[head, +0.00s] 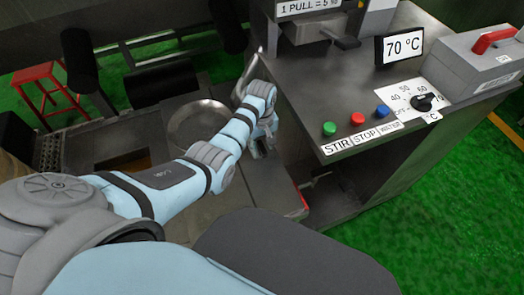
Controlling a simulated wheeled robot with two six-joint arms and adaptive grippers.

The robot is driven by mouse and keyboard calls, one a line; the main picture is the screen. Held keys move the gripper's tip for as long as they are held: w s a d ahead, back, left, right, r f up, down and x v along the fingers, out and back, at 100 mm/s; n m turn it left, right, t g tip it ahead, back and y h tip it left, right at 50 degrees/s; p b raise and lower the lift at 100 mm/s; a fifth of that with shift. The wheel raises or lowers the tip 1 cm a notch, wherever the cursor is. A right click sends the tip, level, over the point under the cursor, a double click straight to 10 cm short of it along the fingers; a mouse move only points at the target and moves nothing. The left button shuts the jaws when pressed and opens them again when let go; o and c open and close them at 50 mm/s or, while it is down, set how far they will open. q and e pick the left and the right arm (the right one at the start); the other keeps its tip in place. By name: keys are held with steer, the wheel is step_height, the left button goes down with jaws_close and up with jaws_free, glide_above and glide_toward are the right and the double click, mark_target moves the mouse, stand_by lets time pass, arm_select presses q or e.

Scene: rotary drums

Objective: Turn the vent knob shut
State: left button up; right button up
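I cannot pick out a vent knob for certain in the head view. A black knob (424,102) sits on the white temperature dial (410,99) on the metal machine's top, but its markings are temperatures. My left arm reaches in from the left to the machine's left side. My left gripper (262,146) is at its end, low beside the machine's side wall and mostly hidden by my wrist. Its fingers are too covered to show whether they are open or hold anything. My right gripper is out of view.
The machine top (335,90) carries green (329,129), red (358,119) and blue (382,111) buttons, a 70 °C display (400,46) and a grey box (478,62) with a red handle. A round metal pan (197,124) lies behind my arm. A red stool (40,88) stands far left.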

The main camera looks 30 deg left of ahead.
arm_select(q)
steer(key=shift+f, duration=0.75)
steer(key=shift+r, duration=0.1)
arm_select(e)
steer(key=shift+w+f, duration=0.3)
arm_select(q)
steer(key=shift+s, duration=0.1)
jaws_close()
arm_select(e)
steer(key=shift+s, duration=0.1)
